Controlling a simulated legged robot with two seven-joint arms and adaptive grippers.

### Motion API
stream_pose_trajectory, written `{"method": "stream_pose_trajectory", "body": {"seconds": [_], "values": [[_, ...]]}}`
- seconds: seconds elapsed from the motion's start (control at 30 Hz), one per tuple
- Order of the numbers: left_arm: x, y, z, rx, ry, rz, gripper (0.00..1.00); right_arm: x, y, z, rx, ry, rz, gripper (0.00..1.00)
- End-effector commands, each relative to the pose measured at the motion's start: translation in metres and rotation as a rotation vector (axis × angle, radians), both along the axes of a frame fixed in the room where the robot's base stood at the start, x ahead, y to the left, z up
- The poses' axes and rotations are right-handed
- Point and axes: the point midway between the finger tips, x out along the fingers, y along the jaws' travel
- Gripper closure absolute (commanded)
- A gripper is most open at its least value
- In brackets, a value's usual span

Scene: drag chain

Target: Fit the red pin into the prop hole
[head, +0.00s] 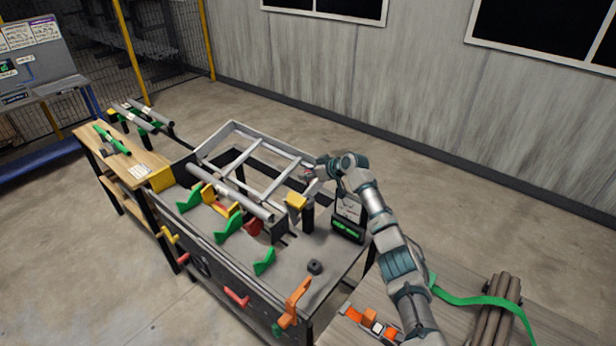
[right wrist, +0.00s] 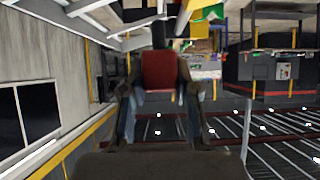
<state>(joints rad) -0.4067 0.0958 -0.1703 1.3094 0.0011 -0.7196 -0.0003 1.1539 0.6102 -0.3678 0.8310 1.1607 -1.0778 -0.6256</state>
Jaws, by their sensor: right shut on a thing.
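My right gripper (head: 311,177) is above the far right part of the grey bench, by the corner of a metal frame (head: 248,175). In the right wrist view it is shut on the red pin (right wrist: 161,71), held between both fingers (right wrist: 161,92). A dark end of the pin sticks out past the fingertips. In the head view the pin is mostly hidden by the gripper. A black post with a yellow block (head: 296,201) stands just below and left of the gripper. I cannot make out the prop hole. My left gripper is not in view.
The grey bench (head: 335,268) carries green brackets (head: 229,223), a grey tube (head: 240,196) and a black device with a green display (head: 346,230) close to my right arm. An orange lever (head: 293,302) rises at the front edge. A wooden side table (head: 120,160) stands left.

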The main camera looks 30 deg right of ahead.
Motion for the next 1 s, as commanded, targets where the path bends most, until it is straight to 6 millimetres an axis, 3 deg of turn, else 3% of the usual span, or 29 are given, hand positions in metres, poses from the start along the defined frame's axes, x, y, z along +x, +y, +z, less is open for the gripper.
{"method": "stream_pose_trajectory", "body": {"seconds": [0.27, 0.73, 1.0], "values": [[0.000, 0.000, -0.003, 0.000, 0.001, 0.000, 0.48, 0.000, 0.000, -0.005, 0.000, 0.000, 0.000, 1.00], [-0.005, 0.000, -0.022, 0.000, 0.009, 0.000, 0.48, 0.000, 0.000, -0.044, 0.001, 0.000, -0.001, 1.00], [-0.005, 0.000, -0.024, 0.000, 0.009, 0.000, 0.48, 0.000, 0.000, -0.047, 0.000, -0.002, -0.001, 1.00]]}}
